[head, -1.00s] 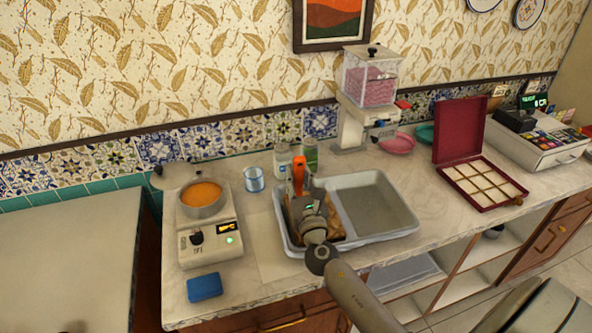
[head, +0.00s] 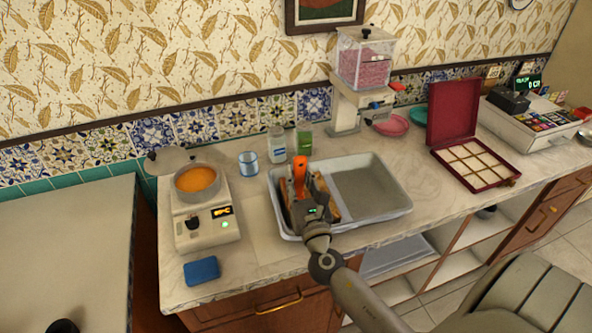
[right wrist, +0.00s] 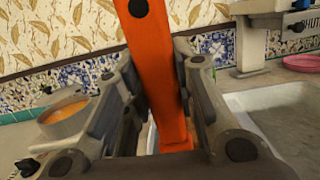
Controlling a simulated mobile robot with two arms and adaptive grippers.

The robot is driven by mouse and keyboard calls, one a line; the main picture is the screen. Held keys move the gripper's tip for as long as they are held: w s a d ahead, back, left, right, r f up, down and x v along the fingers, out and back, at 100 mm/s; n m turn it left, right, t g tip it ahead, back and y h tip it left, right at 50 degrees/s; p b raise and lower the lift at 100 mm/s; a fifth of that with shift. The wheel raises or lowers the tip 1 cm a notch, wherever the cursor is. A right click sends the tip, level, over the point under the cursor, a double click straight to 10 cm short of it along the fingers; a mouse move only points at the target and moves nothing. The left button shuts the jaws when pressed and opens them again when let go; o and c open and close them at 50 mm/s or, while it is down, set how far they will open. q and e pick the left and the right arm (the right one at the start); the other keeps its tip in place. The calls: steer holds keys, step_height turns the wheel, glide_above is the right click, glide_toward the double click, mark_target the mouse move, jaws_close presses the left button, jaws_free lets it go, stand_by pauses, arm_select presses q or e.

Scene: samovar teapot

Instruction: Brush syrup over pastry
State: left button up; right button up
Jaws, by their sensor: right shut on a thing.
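My right gripper (head: 310,200) is shut on the orange handle of the brush (head: 299,172), above the left part of the metal tray. The orange handle (right wrist: 155,60) stands nearly upright between the fingers in the right wrist view; the bristles are hidden. The golden-brown pastry (head: 286,189) lies in the left part of the tray (head: 398,209), mostly covered by the gripper. A pot (head: 197,193) of orange syrup (head: 196,179) sits on a burner (head: 207,228) to the left; the pot also shows in the right wrist view (right wrist: 62,122). My left gripper is not clearly in view.
A blue sponge (head: 201,270) lies at the counter's front left. A glass (head: 248,163) and two jars (head: 276,145) stand behind the tray. A dispenser (head: 358,80), pink bowl (head: 390,126) and open red box (head: 478,165) are to the right. The tray's right part is empty.

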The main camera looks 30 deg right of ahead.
steer(key=shift+s+a, duration=0.15)
steer(key=shift+s, duration=0.4)
steer(key=shift+r+v, duration=0.1)
steer(key=shift+v, duration=0.55)
steer(key=shift+r+v, duration=0.15)
steer(key=shift+v, duration=0.5)
steer(key=shift+s+a, duration=0.15)
steer(key=shift+s, duration=0.25)
steer(key=shift+w+d, duration=0.4)
steer(key=shift+w, duration=0.3)
steer(key=shift+w+d, duration=0.4)
steer(key=shift+w, duration=0.3)
steer(key=shift+w+d, duration=0.4)
steer(key=shift+w, duration=0.3)
steer(key=shift+w+d+b, duration=1.05)
steer(key=shift+w+d, duration=2.1)
steer(key=shift+w, duration=2.5)
steer(key=shift+s+r+p+v, duration=0.45)
steer(key=shift+r+v, duration=1.1)
steer(key=shift+v, duration=7)
steer(key=f+x, duration=0.2)
steer(key=x, duration=1.2)
steer(key=shift+w+f, duration=0.3)
steer(key=shift+w, duration=0.05)
